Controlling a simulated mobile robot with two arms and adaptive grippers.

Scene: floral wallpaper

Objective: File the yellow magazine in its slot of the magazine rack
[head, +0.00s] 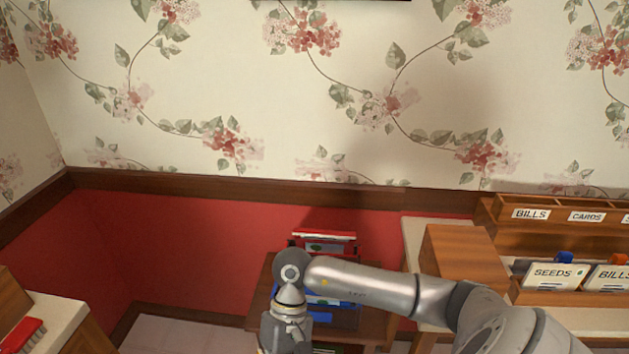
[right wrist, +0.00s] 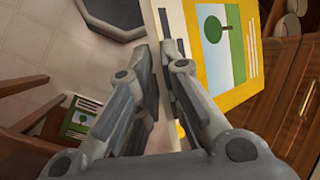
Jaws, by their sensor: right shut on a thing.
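The yellow magazine (right wrist: 262,84) shows in the right wrist view, with a picture of a green tree on its cover. My right gripper (right wrist: 163,62) is shut on it near one edge; its fingers hide part of the magazine. In the head view my right arm reaches in from the right and hangs down in front of the wooden magazine rack (head: 377,322); the fingers and yellow magazine are out of sight there. The rack holds a red magazine (head: 325,237) at the back and a blue one (head: 335,316) partly hidden by my arm. My left gripper is not in view.
A counter on the right carries a wooden organizer (head: 556,296) with labelled sections and a wooden box (head: 462,262). A red brush (head: 22,335) lies on a surface at left. A green magazine (right wrist: 80,122) shows in the right wrist view. Pale floor is clear left of the rack.

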